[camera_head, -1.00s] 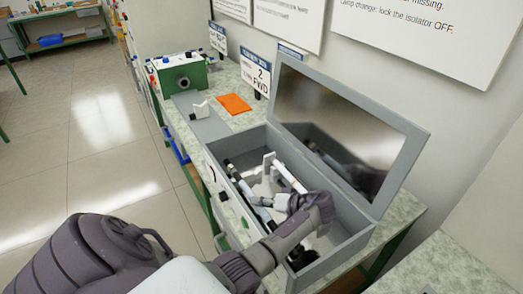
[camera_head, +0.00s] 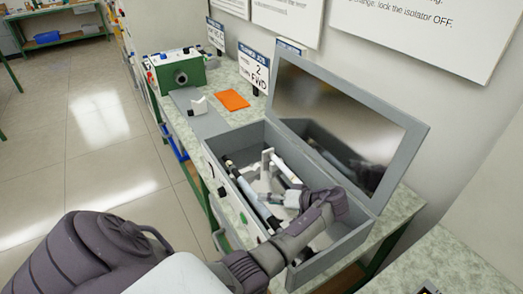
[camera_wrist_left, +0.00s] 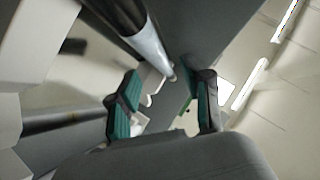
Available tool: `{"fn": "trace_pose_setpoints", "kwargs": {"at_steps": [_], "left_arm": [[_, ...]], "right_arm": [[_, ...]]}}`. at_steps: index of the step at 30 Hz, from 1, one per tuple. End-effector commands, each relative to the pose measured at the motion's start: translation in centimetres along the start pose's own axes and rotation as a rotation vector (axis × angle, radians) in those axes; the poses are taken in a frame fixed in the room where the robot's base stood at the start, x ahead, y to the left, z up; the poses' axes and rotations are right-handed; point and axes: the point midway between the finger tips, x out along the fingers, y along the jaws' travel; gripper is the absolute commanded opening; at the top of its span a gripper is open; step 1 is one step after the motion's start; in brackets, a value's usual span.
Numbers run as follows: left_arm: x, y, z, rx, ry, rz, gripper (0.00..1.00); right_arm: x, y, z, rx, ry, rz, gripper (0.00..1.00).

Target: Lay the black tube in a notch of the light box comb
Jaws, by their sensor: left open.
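The open grey light box (camera_head: 338,257) stands on the bench. The white comb (camera_head: 267,160) is inside it, with a pale rod (camera_head: 289,173) at its far right. A tube with black ends and a pale middle (camera_head: 248,192) lies lengthwise along the box's left side; I cannot tell whether it sits in a notch. My left gripper (camera_head: 301,199) is inside the box, right of this tube. In the left wrist view its teal-padded fingers (camera_wrist_left: 163,104) are apart with nothing gripped. A black tube with a pale end section (camera_wrist_left: 130,28) shows beyond them. My right gripper is out of view.
The box's mirrored lid (camera_head: 335,118) stands open along the wall side. An orange cloth (camera_head: 234,99), a small white block (camera_head: 198,105) and a green-and-white machine (camera_head: 180,70) are farther back on the bench. The right part of the box floor is clear.

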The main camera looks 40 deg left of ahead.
Motion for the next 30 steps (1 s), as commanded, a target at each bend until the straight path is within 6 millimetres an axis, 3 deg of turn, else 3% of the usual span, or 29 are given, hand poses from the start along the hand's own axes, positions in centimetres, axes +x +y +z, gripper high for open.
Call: {"fn": "trace_pose_setpoints", "kwargs": {"at_steps": [6,12,25,30], "left_arm": [[-4.8,0.2,0.1,-0.002,0.000,0.005,0.50],[-7.3,0.1,0.0,0.000,0.001,0.002,0.50],[-8.0,-0.1,0.0,0.000,0.000,0.000,0.50],[-8.7,-1.3,-1.0,0.000,-0.001,0.001,0.50]], "right_arm": [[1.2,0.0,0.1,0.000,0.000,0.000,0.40],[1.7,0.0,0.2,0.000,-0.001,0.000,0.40],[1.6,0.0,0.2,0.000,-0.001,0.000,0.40],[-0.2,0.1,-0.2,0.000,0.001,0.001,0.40]]}}
